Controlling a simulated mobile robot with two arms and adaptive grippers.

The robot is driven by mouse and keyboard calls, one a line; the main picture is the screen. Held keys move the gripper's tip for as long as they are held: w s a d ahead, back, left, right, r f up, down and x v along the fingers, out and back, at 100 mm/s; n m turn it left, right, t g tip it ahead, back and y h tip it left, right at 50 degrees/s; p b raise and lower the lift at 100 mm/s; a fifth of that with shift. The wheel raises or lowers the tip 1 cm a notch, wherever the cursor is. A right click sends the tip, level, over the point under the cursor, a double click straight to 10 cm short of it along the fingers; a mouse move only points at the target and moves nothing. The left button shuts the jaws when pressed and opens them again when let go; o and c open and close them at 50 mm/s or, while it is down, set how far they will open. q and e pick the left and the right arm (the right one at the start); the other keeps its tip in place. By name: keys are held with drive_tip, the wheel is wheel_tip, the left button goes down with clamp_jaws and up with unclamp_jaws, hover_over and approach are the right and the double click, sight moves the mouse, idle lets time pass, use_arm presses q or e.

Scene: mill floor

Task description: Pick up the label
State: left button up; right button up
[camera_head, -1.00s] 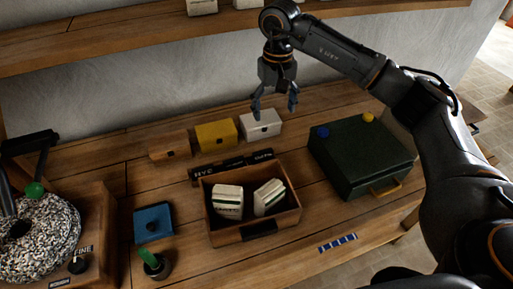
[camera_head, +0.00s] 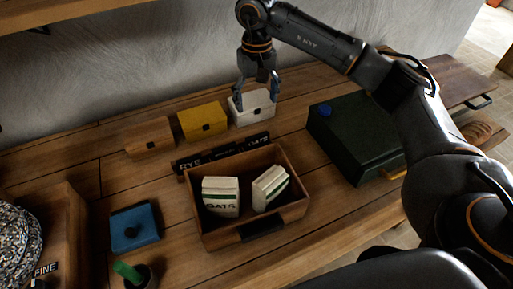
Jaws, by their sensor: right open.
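Two pale bundles with printed labels lie in an open wooden box: the left one (camera_head: 220,196) is fairly upright and reads "OATS", the right one (camera_head: 269,188) leans. Behind the box is a black strip (camera_head: 225,153) with white lettering, "RYE" at its left end and a partly blurred word at its right. I cannot tell which of these is the label meant. My left gripper does not show.
The wooden box (camera_head: 205,240) stands mid-bench. A yellow box (camera_head: 203,121) and a wooden block (camera_head: 149,140) stand left of the white box. A dark green case (camera_head: 349,150) is at right. A blue box (camera_head: 134,228) and a green-handled stamp (camera_head: 128,272) are at left.

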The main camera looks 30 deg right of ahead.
sight(257, 135)
wheel_tip(257, 135, down, 8)
drive_tip(key=shift+s+f+p, duration=0.1)
drive_tip(key=shift+f+p, duration=0.1)
drive_tip(key=shift+p, duration=0.8)
drive_tip(key=f, duration=0.1)
drive_tip(key=f+p, duration=0.1)
drive_tip(key=f, duration=0.1)
drive_tip(key=f+p, duration=0.1)
drive_tip(key=shift+s+f, duration=0.3)
drive_tip(key=shift+f, duration=0.4)
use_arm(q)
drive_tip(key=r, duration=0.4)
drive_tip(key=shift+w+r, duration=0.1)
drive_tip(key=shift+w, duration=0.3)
use_arm(e)
drive_tip(key=c, duration=0.9)
